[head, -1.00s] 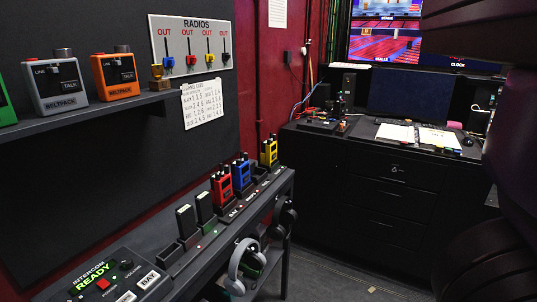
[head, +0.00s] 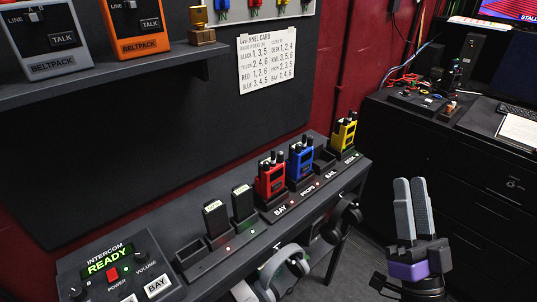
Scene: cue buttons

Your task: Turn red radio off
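The red radio (head: 270,180) stands upright in a charging slot on the dark shelf, behind a label reading BAY. Two dark knobs or stubs rise from its top; I cannot tell which is its power control or whether it is on. My gripper (head: 411,181) is at the lower right, over the floor in front of the shelf, pointing up. Its two grey fingers are together with nothing seen between them. It is well apart from the red radio.
A blue radio (head: 301,161) stands close right of the red one, and a yellow radio (head: 344,133) farther right. Two dark packs stand to its left. An intercom box (head: 112,270) reads READY. A channel card (head: 268,58) hangs above. Headsets (head: 290,265) hang below the shelf's front.

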